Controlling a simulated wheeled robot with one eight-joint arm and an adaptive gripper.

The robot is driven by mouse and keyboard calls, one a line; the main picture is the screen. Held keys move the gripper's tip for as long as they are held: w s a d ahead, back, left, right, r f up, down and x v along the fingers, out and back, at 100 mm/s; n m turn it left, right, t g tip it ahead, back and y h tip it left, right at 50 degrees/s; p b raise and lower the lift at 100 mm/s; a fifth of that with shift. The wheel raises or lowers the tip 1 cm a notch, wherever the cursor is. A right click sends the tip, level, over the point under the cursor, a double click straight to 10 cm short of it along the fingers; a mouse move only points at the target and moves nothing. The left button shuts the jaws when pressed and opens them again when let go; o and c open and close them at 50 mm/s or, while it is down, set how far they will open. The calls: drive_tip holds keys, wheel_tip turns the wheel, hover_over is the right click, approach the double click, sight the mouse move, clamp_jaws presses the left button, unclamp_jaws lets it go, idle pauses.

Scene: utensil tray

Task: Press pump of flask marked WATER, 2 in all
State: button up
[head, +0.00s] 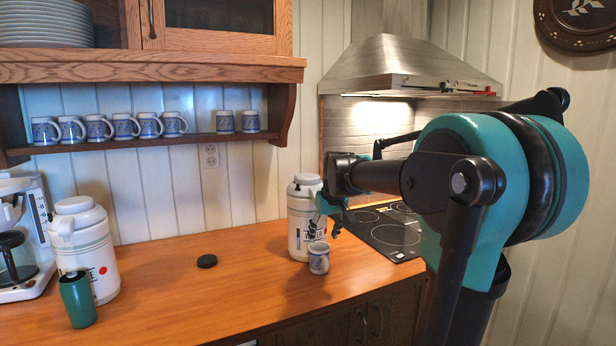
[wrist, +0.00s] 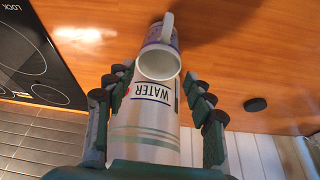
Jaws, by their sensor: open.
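The white flask (head: 299,228) marked WATER stands upright on the wooden counter beside the stove in the head view. In the wrist view the WATER flask (wrist: 150,138) lies between my fingers, its label readable. My gripper (head: 330,213) is open and empty in front of the flask's upper right part. In the wrist view my gripper (wrist: 155,75) has one finger on each side of the flask; I cannot tell whether they touch it. A patterned mug (head: 319,260) stands in front of the flask, and the mug (wrist: 160,62) shows its open mouth in the wrist view.
Another white flask (head: 85,245), its label partly hidden by a green cylinder (head: 77,300), stands at left beside a coffee maker (head: 25,240). A black disc (head: 207,261) lies mid-counter. The stove (head: 390,232) is at right, under a hood (head: 400,70). The middle counter is mostly clear.

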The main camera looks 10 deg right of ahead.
clamp_jaws()
idle(1.4)
